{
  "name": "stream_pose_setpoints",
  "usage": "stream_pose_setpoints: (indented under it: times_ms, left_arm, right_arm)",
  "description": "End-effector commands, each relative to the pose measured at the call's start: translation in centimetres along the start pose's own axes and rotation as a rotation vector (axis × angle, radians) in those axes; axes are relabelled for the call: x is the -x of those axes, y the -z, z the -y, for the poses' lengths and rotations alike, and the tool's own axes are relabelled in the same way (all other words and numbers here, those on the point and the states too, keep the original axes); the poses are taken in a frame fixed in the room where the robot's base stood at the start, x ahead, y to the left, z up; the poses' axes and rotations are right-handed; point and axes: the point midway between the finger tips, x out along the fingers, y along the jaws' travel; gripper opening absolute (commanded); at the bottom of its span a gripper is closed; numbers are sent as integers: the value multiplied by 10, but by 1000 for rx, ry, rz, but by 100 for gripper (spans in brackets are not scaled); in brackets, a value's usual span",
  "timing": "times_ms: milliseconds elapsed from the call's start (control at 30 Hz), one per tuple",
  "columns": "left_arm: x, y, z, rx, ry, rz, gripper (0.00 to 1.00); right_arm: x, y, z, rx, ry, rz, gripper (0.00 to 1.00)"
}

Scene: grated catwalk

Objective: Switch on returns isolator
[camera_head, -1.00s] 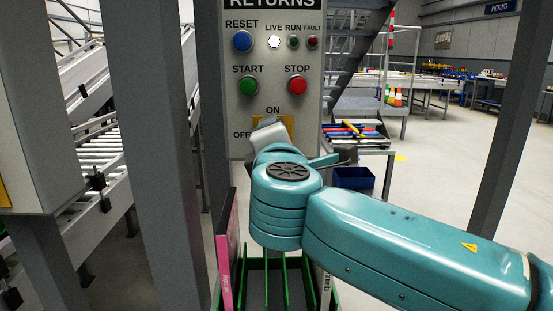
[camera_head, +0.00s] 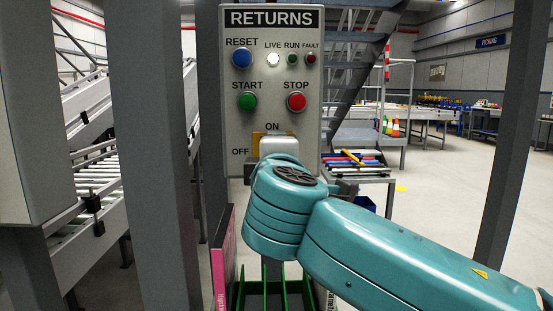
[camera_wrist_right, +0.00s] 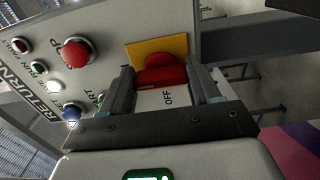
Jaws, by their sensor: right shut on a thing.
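The returns panel (camera_head: 222,120) is a grey box headed RETURNS, upright ahead of me. Its isolator is a red rotary knob (camera_wrist_right: 165,74) on a yellow plate (camera_wrist_right: 146,52), between the ON and OFF labels. In the head view the yellow plate (camera_head: 256,141) shows only partly, and the knob is hidden behind my wrist. My right gripper (camera_wrist_right: 161,75) has one finger on each side of the knob and is shut on it. I cannot tell the knob's exact angle. My left gripper is not in view.
The panel has a blue RESET button (camera_head: 242,58), green START (camera_head: 247,101), red STOP (camera_head: 296,101) and a white LIVE lamp (camera_head: 273,59). Grey posts (camera_head: 160,150) stand close on the left. A green-divided rack (camera_head: 240,296) is below the panel. Open floor lies to the right.

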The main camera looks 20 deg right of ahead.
Motion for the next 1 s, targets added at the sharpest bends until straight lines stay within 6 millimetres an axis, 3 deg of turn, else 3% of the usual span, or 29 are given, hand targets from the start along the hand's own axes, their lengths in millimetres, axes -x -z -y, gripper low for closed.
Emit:
stream_pose_setpoints:
  times_ms: [200, 233, 300, 1000]
  left_arm:
    - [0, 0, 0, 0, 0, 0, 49]
    - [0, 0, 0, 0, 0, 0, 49]
    - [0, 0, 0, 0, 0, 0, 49]
    - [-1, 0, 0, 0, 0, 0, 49]
  right_arm:
    - [0, 0, -2, -5, -4, -2, 31]
    - [0, 0, -2, -4, -5, -2, 71]
    - [0, 0, -2, -4, -4, -2, 87]
    - [2, -2, 0, -1, -1, -2, 87]
